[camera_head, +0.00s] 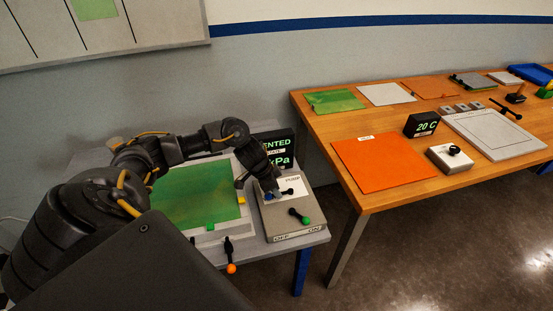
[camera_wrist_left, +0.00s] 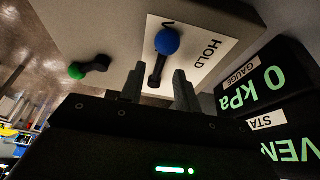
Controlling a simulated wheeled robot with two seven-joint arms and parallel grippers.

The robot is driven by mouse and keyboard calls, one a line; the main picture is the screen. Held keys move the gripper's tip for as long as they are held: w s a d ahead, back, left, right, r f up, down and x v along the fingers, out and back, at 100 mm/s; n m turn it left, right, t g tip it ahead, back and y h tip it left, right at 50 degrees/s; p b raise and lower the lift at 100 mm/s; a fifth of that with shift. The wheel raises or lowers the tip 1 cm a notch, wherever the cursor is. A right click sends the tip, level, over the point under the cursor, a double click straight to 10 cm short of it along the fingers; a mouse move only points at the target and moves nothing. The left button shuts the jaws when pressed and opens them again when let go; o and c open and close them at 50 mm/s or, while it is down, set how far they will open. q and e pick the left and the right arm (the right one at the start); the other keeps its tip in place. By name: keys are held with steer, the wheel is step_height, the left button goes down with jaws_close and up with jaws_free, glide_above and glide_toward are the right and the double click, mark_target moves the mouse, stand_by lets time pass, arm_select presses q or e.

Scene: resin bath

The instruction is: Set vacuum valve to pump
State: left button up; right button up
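The vacuum valve is a black lever with a blue knob (camera_wrist_left: 167,41) on a white label plate (camera_wrist_left: 205,50) on a grey control box (camera_head: 292,229). In the left wrist view the knob lies by a partly hidden label starting with V, with HOLD to its right. The gauge display (camera_wrist_left: 257,90) reads 0 kPa, with VENTED partly visible. My right gripper is out of view.
A second lever with a green knob (camera_head: 304,218) sits on the same box near OFF and ON markings. An orange-knobbed lever (camera_head: 231,268) stands at the side table's front. A green sheet (camera_head: 197,201) lies left of the box. A wooden table (camera_head: 370,200) stands to the right.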

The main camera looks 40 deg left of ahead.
arm_select(q)
steer(key=shift+w+d+f, duration=0.15)
steer(key=shift+f, duration=0.35)
jaws_close()
